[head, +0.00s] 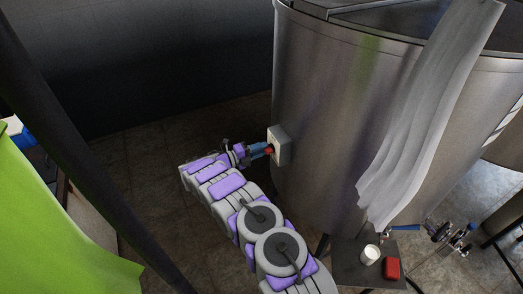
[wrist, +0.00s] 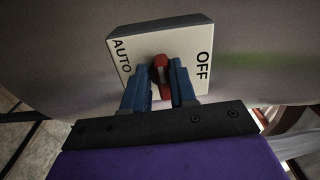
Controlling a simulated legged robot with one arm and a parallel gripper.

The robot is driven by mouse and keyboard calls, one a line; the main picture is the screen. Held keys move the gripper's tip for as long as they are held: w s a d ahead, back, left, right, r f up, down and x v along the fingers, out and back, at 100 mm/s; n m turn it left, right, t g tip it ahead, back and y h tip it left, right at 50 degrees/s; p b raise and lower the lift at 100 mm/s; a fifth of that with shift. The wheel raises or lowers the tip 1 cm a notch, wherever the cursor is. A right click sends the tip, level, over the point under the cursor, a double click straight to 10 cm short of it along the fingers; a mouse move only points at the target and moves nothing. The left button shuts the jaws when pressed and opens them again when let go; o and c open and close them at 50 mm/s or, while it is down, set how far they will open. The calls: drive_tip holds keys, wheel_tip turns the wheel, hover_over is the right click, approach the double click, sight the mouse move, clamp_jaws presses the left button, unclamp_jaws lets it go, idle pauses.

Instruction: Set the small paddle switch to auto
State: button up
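The switch box (head: 281,146) is a pale plate on the side of the steel tank. In the wrist view the switch box (wrist: 183,36) reads AUTO on the left and OFF on the right. Its small red paddle switch (wrist: 161,72) stands in the middle of the plate, roughly upright in the picture. The red paddle also shows in the head view (head: 269,149). My gripper (wrist: 161,88) has its two blue fingers on either side of the paddle, with small gaps visible. It also shows at the box in the head view (head: 262,150).
The big steel tank (head: 330,110) fills the right side, with a grey cloth (head: 425,120) hanging over it. A small table (head: 350,268) holds a white cup (head: 370,254) and a red block (head: 392,268). A dark post (head: 80,150) and a green sheet (head: 50,230) are at left.

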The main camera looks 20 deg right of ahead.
drive_tip(key=shift+o, duration=1.4)
drive_tip(key=shift+s+r, duration=0.1)
drive_tip(key=shift+s, duration=0.05)
drive_tip(key=a, duration=1.7)
drive_tip(key=shift+a, duration=0.25)
drive_tip(key=shift+s, duration=0.1)
